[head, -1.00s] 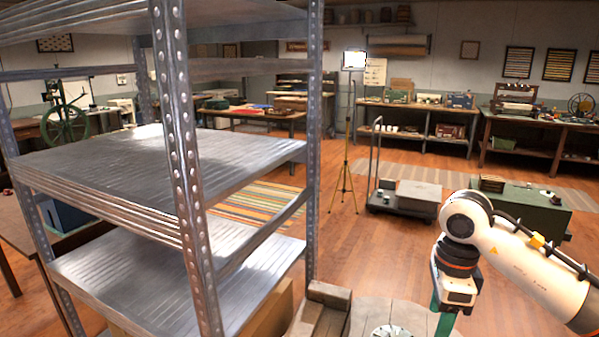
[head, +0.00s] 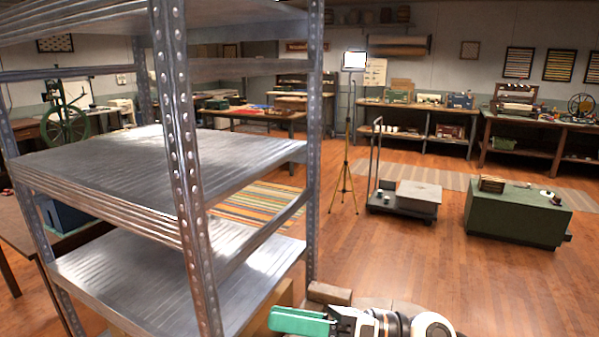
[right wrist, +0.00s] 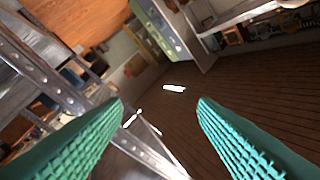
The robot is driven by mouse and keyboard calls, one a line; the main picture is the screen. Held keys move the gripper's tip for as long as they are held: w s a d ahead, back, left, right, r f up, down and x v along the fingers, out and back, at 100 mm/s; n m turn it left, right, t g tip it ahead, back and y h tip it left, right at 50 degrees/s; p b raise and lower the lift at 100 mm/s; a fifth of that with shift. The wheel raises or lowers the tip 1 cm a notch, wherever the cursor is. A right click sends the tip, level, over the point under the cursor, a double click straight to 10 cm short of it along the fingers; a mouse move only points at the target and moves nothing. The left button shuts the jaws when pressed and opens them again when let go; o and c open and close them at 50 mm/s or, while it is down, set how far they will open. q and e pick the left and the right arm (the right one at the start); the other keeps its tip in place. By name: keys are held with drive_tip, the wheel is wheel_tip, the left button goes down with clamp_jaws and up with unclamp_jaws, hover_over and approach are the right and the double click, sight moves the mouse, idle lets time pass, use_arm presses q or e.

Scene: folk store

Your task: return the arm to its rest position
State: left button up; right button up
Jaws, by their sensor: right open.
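My right gripper (head: 300,320) is low at the bottom of the head view, with its green fingers pointing left toward the metal shelf. In the right wrist view its two green ribbed fingers (right wrist: 160,125) are spread apart with nothing between them. The wrist (head: 385,325) and part of my right arm show beside it at the bottom edge; the rest of the arm is out of the picture. My left gripper is not in view.
A metal shelving rack (head: 90,165) with bare shelves fills the left side, close to the right gripper. A wooden block (head: 330,292) lies just behind the gripper. A green chest (head: 520,215) and a cart (head: 405,200) stand farther back. Open wooden floor lies to the right.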

drive_tip(key=w+d+f+m+t+h, duration=0.1)
drive_tip(key=w+d+m+t+h, duration=0.35)
drive_tip(key=m+t, duration=0.7)
drive_tip(key=w+d+f+m+t+h, duration=0.15)
drive_tip(key=d+m+t+h, duration=0.55)
drive_tip(key=m, duration=0.8)
drive_tip(key=s+d+f+m+g+h, duration=0.2)
drive_tip(key=d+f+m+h, duration=0.2)
drive_tip(key=f+m, duration=0.25)
drive_tip(key=s+d+f+m+g+h, duration=0.1)
drive_tip(key=d+f+m+g+h, duration=0.3)
drive_tip(key=f, duration=0.4)
drive_tip(key=s+d+f+m+g, duration=0.1)
drive_tip(key=s+f+m+g, duration=0.2)
drive_tip(key=s+f+g, duration=0.55)
drive_tip(key=s+d+f+m+g, duration=0.15)
drive_tip(key=s+f+m, duration=0.35)
drive_tip(key=s, duration=0.8)
wheel_tip(320, 180, down, 29)
drive_tip(key=n+g+b, duration=0.2)
drive_tip(key=s+d+f, duration=0.2)
drive_tip(key=s+f, duration=1.4)
drive_tip(key=f, duration=0.1)
drive_tip(key=shift+s+d+f+g+b, duration=0.15)
drive_tip(key=shift+s+d+g+b, duration=0.2)
drive_tip(key=shift+g+b, duration=0.1)
